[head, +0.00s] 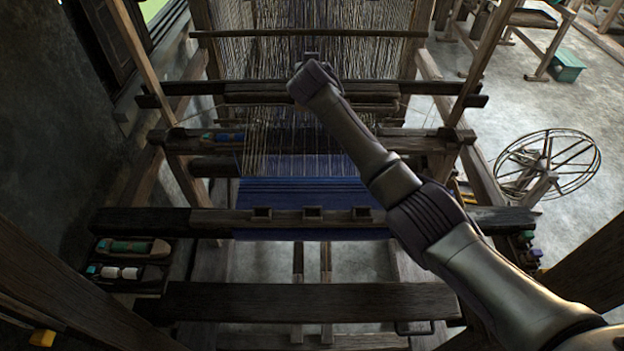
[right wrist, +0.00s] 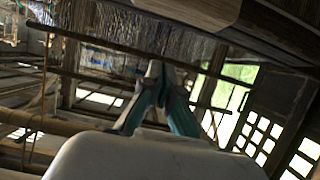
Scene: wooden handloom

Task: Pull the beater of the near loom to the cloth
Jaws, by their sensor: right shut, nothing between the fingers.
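The near loom fills the middle of the head view. Blue cloth (head: 300,193) stretches behind its dark front beam (head: 130,221), with pale warp threads rising beyond. The beater appears to be the crosswise wooden bars (head: 270,98) farther back, clearly apart from the cloth; a lower bar (head: 405,140) lies between. My right arm reaches in from the lower right. My right gripper (head: 311,57) is above and beyond the upper bars, its fingers mostly hidden behind the wrist. In the right wrist view its teal-sided fingers (right wrist: 157,80) meet, empty. I cannot tell whether they touch wood. My left gripper is out of view.
A blue-ended shuttle (head: 222,137) lies on the lower bar at left. More shuttles (head: 130,246) sit in a side tray. Upright posts flank the loom. A spoked wheel (head: 548,165) and a green box (head: 567,66) stand on open floor at right.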

